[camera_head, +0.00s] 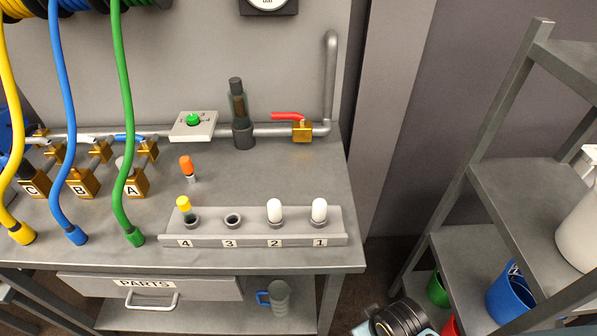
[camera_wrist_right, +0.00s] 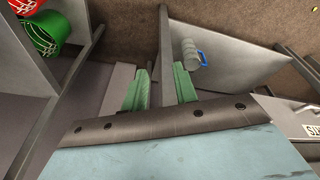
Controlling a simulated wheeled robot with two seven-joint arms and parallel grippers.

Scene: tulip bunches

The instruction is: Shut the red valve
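The red valve has a brass body (camera_head: 302,131) in the grey pipe at the back right of the workbench. Its red lever handle (camera_head: 287,116) lies roughly along the pipe, pointing left. My right gripper (camera_wrist_right: 158,90) shows in the right wrist view with its two green fingers apart and nothing between them. It is away from the valve, which the right wrist view does not show. Part of my right arm shows at the bottom right of the head view. My left gripper is in neither view.
A numbered rack (camera_head: 255,238) with plugs stands at the bench's front. A dark-topped glass cylinder (camera_head: 238,105) and a green-button box (camera_head: 193,124) sit left of the valve. Hoses hang at the left. Shelving (camera_head: 520,190) stands right. Bench top before the valve is clear.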

